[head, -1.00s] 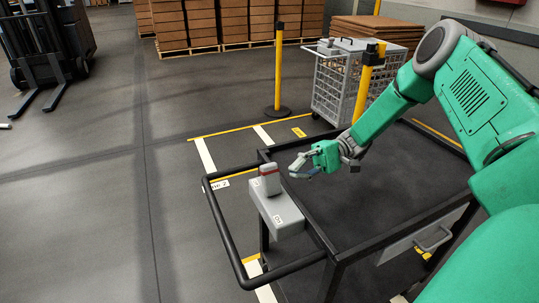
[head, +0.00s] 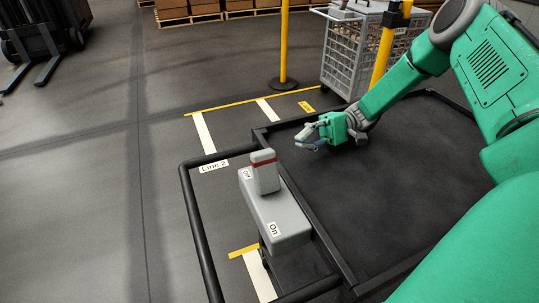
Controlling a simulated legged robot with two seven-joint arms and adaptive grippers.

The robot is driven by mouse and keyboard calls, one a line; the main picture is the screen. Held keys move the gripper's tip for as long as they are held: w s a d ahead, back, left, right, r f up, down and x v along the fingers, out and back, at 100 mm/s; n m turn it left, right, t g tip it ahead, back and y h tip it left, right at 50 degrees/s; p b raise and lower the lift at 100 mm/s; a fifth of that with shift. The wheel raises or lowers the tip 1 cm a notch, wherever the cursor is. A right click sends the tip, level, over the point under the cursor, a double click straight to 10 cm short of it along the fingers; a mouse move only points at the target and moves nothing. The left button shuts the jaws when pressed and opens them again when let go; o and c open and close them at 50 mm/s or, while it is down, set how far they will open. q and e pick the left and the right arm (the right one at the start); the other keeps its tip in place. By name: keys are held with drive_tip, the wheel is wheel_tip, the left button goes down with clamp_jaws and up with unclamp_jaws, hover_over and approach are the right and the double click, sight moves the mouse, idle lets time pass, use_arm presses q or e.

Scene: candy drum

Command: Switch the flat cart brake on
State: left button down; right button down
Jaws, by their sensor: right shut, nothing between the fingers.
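The flat cart (head: 400,175) has a dark bed and a black push handle (head: 196,225) on its left side. A grey brake box (head: 277,222) sits at the cart's edge near the handle. Its lever (head: 264,172), grey with a red band, stands at the far end by the "Off" label (head: 246,174). The "On" label (head: 273,229) is at the near end. My right gripper (head: 307,137) is shut and empty, above the cart bed, to the right of and beyond the lever, apart from it. My left gripper is not in view.
A grey mesh cart (head: 352,55) and yellow posts (head: 284,45) stand beyond the flat cart. A forklift (head: 40,35) is at the far left. Pallets of boxes (head: 205,8) line the back. The floor to the left is clear.

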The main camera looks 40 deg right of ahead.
sight(268, 155)
drive_tip(key=shift+w+f, duration=0.1)
drive_tip(key=shift+f, duration=0.05)
drive_tip(key=shift+a+r, duration=0.25)
drive_tip(key=shift+a, duration=0.65)
drive_tip(key=a, duration=0.8)
drive_tip(key=shift+a+r, duration=0.15)
drive_tip(key=shift+r, duration=0.2)
drive_tip(key=shift+a, duration=0.45)
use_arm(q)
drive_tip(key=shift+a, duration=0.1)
use_arm(e)
drive_tip(key=shift+d, duration=0.4)
